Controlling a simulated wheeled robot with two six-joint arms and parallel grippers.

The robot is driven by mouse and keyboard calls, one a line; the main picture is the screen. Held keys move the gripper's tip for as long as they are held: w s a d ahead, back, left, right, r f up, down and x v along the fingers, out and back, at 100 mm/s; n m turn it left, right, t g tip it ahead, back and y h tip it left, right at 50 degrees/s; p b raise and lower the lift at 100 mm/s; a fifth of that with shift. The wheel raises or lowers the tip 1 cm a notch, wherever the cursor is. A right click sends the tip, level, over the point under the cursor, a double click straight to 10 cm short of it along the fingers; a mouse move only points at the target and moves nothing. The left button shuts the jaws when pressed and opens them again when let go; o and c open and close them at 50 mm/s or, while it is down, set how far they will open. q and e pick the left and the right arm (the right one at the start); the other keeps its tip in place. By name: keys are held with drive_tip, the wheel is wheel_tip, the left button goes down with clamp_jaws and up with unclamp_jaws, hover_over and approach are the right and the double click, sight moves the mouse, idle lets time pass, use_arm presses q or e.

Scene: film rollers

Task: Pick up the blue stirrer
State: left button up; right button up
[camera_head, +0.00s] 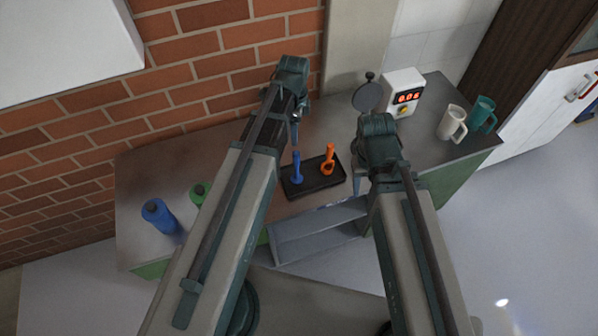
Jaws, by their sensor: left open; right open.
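The blue stirrer (296,168) stands in a black tray (318,188) on the counter, next to an orange stirrer (328,160) in the same tray. My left gripper (295,135) is open and empty, just above and behind the blue stirrer in the picture; its fingers are small and partly hidden by the arm. My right gripper (358,180) is open, low at the right side of the tray, and partly hidden by its own wrist. Neither gripper visibly touches a stirrer.
A blue bottle (160,215) and a green-capped bottle (200,192) stand at the counter's left. A timer box (403,92), a white mug (452,122) and a teal mug (482,113) stand at the right.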

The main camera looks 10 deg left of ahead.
sight(297, 153)
use_arm(q)
wheel_tip(297, 153, down, 8)
drive_tip(key=b, duration=0.8)
drive_tip(key=shift+f, duration=0.2)
wheel_tip(297, 153, down, 5)
drive_tip(key=b, duration=0.5)
drive_tip(key=shift+w+d+f, duration=0.1)
drive_tip(key=shift+f, duration=0.05)
clamp_jaws()
